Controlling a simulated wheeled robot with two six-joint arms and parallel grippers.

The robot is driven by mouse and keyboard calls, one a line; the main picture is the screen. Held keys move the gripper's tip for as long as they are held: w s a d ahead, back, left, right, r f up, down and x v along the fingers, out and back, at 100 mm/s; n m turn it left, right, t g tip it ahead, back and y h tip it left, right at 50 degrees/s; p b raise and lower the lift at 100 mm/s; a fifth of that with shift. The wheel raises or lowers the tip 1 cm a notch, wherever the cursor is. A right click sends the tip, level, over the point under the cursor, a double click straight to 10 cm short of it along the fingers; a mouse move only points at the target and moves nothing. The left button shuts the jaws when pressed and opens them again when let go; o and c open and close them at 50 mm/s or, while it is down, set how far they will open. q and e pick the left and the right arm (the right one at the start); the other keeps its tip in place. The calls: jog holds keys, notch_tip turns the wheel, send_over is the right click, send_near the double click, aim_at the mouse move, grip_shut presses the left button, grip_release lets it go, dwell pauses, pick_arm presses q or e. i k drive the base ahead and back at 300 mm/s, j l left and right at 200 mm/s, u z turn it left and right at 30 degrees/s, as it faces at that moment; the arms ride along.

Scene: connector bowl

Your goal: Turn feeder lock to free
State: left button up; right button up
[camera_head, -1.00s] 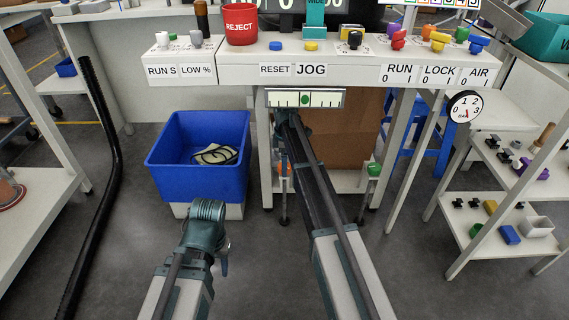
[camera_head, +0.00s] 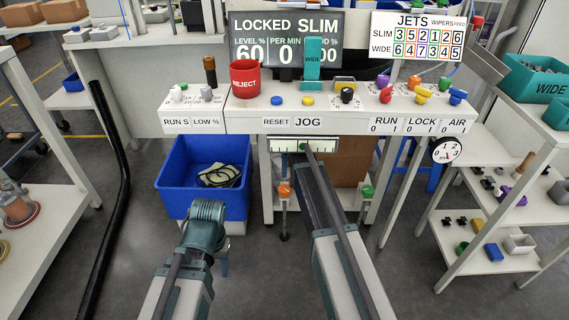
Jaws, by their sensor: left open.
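The feeder lock knob (camera_head: 421,94) is yellow-orange. It sits on the white console above the LOCK label (camera_head: 421,125), between the red RUN knob (camera_head: 386,94) and the blue AIR knob (camera_head: 457,96). The display (camera_head: 290,26) reads LOCKED SLIM. I cannot tell the exact angle of the lock knob. My left gripper (camera_head: 223,264) shows only in small part behind my left arm at lower left. It is open, low and well away from the console. My right arm reaches up the middle to the console's front edge; its gripper is not seen.
A red REJECT cup (camera_head: 244,78) and a teal WIDE block (camera_head: 313,60) stand on the console. A blue bin (camera_head: 203,170) is below at left. A shelf of small parts (camera_head: 500,235) stands at right.

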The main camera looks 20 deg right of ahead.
aim_at(421, 95)
jog(key=k+l, duration=0.75)
jog(key=k, duration=0.1)
